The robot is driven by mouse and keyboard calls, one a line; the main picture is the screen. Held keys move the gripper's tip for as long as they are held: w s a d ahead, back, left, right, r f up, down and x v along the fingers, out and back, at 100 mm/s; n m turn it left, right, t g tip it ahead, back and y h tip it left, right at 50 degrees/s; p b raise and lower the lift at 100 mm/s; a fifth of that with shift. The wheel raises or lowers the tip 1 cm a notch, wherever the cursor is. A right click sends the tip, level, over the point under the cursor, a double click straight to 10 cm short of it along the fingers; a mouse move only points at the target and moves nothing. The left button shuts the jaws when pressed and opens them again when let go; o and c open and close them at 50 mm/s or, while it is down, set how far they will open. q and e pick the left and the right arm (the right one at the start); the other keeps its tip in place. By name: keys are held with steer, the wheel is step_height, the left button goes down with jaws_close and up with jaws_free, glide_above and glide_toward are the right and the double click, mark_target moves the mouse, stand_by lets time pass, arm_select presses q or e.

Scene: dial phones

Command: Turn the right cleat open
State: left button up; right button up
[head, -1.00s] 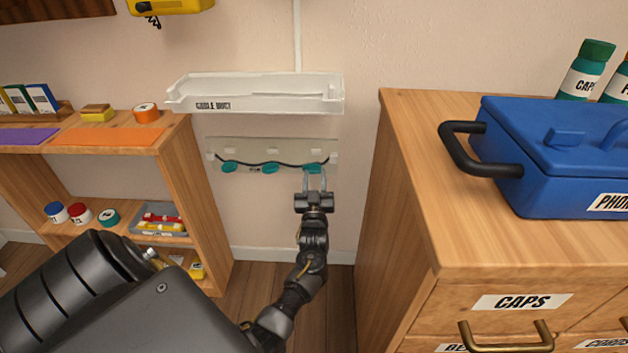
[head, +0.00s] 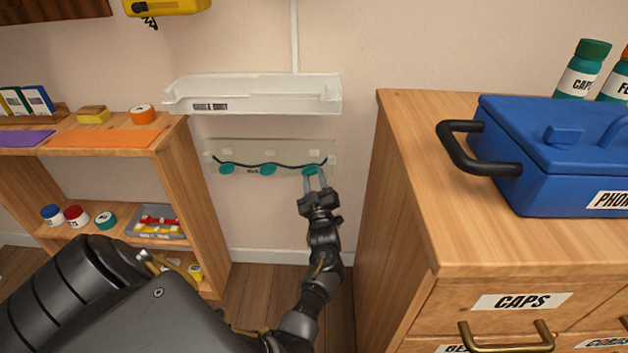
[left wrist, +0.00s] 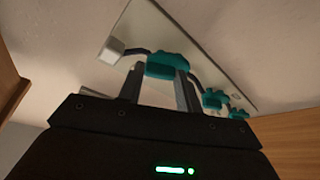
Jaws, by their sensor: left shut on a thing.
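The right cleat (head: 311,170) is the rightmost of three teal cleats on a pale wall plate (head: 222,147). It also shows large in the left wrist view (left wrist: 167,66), at the fingertips. My left gripper (head: 314,180) reaches it from below, with its two fingers shut on the cleat. The middle cleat (head: 267,170) and the left cleat (head: 226,169) sit apart from the gripper. A dark cord (head: 245,166) runs along the plate past the cleats. My right gripper is not in view.
A white tray shelf (head: 255,103) is on the wall above the plate. A wooden shelf unit (head: 197,200) stands left and a wooden cabinet (head: 400,200) right, with a blue box (head: 545,190) on top. The floor gap between them holds my left arm.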

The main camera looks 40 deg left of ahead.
arm_select(q)
steer(key=o, duration=1)
steer(key=shift+m, duration=0.3)
